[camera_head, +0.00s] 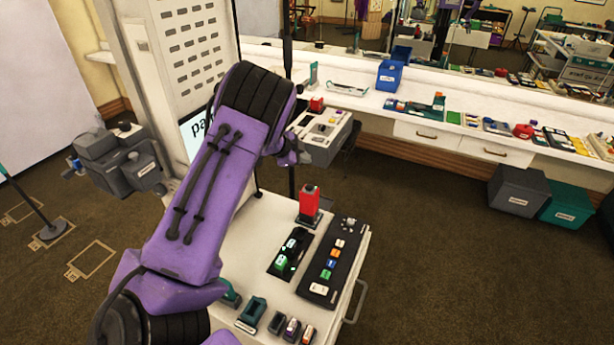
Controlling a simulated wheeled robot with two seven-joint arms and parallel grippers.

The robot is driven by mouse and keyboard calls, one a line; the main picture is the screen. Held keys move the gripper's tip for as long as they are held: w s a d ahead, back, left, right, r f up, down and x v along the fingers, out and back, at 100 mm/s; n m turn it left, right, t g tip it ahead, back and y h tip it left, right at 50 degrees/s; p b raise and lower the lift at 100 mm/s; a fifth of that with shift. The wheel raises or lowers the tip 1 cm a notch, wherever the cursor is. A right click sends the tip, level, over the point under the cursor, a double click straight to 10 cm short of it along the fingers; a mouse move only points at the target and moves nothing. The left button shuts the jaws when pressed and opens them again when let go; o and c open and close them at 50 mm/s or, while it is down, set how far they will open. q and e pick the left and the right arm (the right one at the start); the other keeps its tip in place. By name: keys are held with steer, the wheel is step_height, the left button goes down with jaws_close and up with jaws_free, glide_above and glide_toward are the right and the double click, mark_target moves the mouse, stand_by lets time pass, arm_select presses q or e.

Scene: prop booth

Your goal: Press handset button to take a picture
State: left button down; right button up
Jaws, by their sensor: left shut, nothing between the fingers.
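A black panel (335,262) with a column of coloured buttons lies on the white cart top (240,235). Left of it lies a smaller black unit (289,252) with green and white markings. I cannot tell which of these, if either, is the handset. A red block (309,202) stands on a dark base behind them. My purple left arm rises from the lower left and bends over at the top. My left gripper (292,157) shows only in small part behind the arm, shut and empty, above and behind the cart top. My right gripper is out of view.
A white cabinet with a screen (193,128) stands behind my arm. Small holders (252,312) line the cart's front edge. A white console (322,130) and a long counter (470,108) stand behind. Grey (516,190) and teal (566,203) bins sit at right.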

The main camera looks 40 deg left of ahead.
arm_select(q)
steer(key=b, duration=0.3)
glide_above(308, 188)
steer(key=f, duration=0.6)
steer(key=shift+w+a, duration=0.1)
steer(key=shift+w, duration=0.3)
steer(key=b, duration=0.1)
steer(key=f+b, duration=0.1)
steer(key=b, duration=0.1)
steer(key=shift+s+f, duration=0.2)
steer(key=shift+f, duration=0.1)
steer(key=shift+s+f, duration=0.25)
steer(key=shift+s, duration=0.1)
steer(key=shift+f, duration=0.3)
steer(key=shift+f+b, duration=0.25)
steer(key=shift+b, duration=0.05)
steer(key=shift+w+f, duration=0.2)
steer(key=shift+w, duration=0.15)
steer(key=shift+s+r, duration=0.2)
steer(key=shift+s, duration=0.05)
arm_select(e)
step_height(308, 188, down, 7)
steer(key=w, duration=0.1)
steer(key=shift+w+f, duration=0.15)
arm_select(q)
steer(key=shift+w+f, duration=0.1)
